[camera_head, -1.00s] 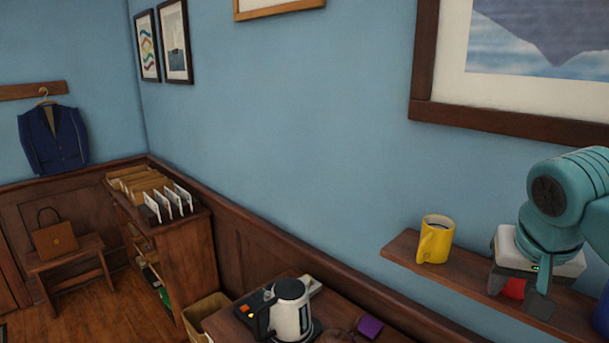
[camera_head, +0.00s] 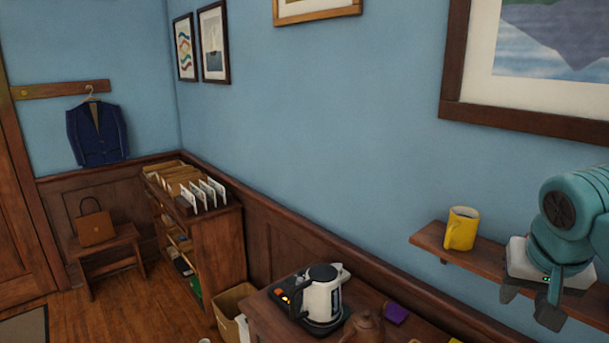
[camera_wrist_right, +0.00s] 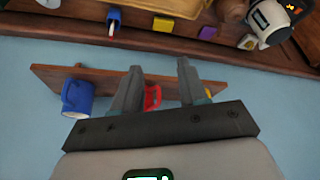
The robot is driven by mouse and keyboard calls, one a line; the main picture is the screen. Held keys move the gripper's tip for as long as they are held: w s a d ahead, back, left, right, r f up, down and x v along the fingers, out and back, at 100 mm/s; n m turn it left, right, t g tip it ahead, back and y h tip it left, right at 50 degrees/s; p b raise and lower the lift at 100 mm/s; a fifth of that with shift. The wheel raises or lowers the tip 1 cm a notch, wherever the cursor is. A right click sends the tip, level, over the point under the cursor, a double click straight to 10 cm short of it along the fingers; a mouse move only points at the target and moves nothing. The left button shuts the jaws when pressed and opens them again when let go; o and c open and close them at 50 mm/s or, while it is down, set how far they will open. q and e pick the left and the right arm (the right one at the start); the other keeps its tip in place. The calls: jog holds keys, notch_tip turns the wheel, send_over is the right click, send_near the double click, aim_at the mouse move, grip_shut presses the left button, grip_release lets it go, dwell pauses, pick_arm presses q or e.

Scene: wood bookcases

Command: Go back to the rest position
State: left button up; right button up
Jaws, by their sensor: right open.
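My right gripper (camera_head: 530,308) is at the right of the head view, in front of the wall shelf (camera_head: 483,252). Its jaws are apart, and they also show in the right wrist view (camera_wrist_right: 158,85). A red mug (camera_wrist_right: 152,97) shows between the fingers in that view, on the shelf; I cannot tell any contact. A yellow mug (camera_head: 461,229) stands on the shelf to the left of the gripper in the head view. A blue mug (camera_wrist_right: 77,97) stands at the shelf's left end in the wrist view. My left gripper is in no view.
A kettle (camera_head: 324,297) and a brown teapot (camera_head: 368,325) stand on the low cabinet below. A bookcase (camera_head: 217,255) with files on top stands along the wall. A stool (camera_head: 108,257) holds a bag (camera_head: 95,222). Open floor (camera_head: 130,310) lies at left.

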jog(key=w+a+f+n+g+y, duration=0.15)
jog(key=a+f, duration=0.25)
jog(key=f, duration=0.6)
jog(key=w+a+f+n+y, duration=0.1)
jog(key=w+a+f, duration=0.1)
jog(key=a+f, duration=0.5)
jog(key=w+a+f+n+y, duration=0.1)
jog(key=w+a+f+n, duration=0.1)
jog(key=f, duration=1)
jog(key=s+a+f+g+y, duration=0.1)
jog(key=s+a+f, duration=0.15)
jog(key=f, duration=0.25)
jog(key=s+a+f+y+b, duration=0.1)
jog(key=s+a+f, duration=0.1)
jog(key=s+f, duration=0.3)
jog(key=s+a+f+g+y, duration=0.1)
jog(key=s+a+f, duration=0.15)
jog(key=f, duration=0.35)
jog(key=s+a+f, duration=0.1)
jog(key=s+f, duration=0.2)
jog(key=s, duration=0.3)
jog(key=s+a+f+m, duration=0.1)
jog(key=s+f, duration=0.3)
jog(key=s, duration=0.2)
jog(key=shift+a+f, duration=0.15)
jog(key=shift+a, duration=0.15)
